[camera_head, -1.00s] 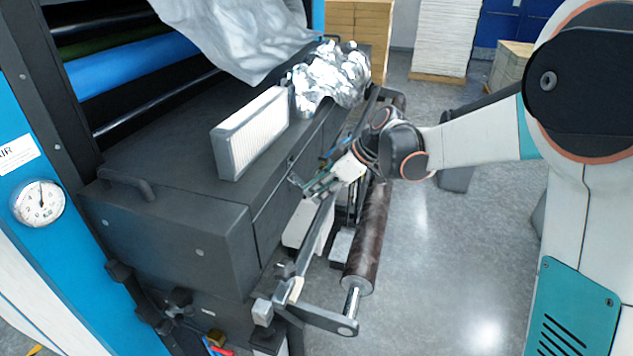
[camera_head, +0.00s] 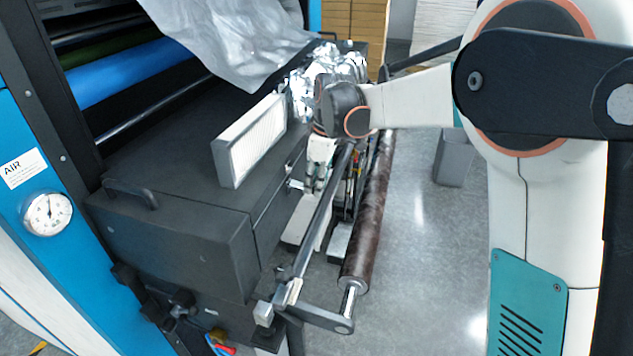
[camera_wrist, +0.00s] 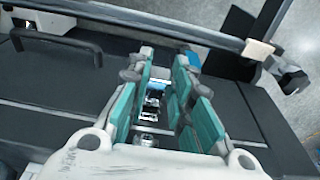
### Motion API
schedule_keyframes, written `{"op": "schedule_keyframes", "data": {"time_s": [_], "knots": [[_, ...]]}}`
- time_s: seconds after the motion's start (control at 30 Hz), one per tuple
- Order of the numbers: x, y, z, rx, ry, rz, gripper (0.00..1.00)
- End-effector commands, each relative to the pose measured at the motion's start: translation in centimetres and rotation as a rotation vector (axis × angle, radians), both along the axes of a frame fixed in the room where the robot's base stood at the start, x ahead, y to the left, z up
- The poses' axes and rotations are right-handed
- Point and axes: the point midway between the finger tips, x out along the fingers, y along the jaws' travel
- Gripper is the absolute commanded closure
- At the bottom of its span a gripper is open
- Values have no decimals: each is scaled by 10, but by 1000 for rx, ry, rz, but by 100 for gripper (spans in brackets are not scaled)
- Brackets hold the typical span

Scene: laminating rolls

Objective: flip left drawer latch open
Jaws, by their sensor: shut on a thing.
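The drawer latch is a small bright metal part (camera_wrist: 150,108) on the dark machine front. In the wrist view it lies between my gripper's teal finger pads. My gripper (camera_wrist: 162,75) is shut on the latch, with the pads standing on either side of it. In the head view my gripper (camera_head: 314,184) points down along the machine's front face, and a small metal latch piece (camera_head: 296,184) shows just left of it. My wrist and fingers hide most of the latch there, so I cannot tell whether it is flipped.
A dark bar (camera_head: 320,215) and a brown roller (camera_head: 369,220) run close beside my gripper. A white pleated filter (camera_head: 255,140) and crumpled foil (camera_head: 300,88) sit on the machine top. A black handle (camera_head: 130,190) is at the left end.

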Motion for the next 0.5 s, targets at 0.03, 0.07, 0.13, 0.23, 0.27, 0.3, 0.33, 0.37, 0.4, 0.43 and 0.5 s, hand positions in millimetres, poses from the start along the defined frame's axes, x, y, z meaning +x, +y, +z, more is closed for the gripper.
{"op": "schedule_keyframes", "data": {"time_s": [0.03,0.07,0.13,0.23,0.27,0.3,0.33,0.37,0.4,0.43,0.5], "knots": [[0,0,0,-2,1,0,100],[0,0,0,-2,1,0,100],[0,0,0,-2,1,0,100],[0,0,0,-2,1,0,100],[0,0,0,-2,1,0,100],[0,0,0,-2,1,1,100],[0,0,0,-2,1,1,100],[0,0,0,-2,1,1,74],[0,0,0,-2,1,1,64],[0,0,0,-1,0,1,60],[0,0,0,-1,0,0,60]]}}
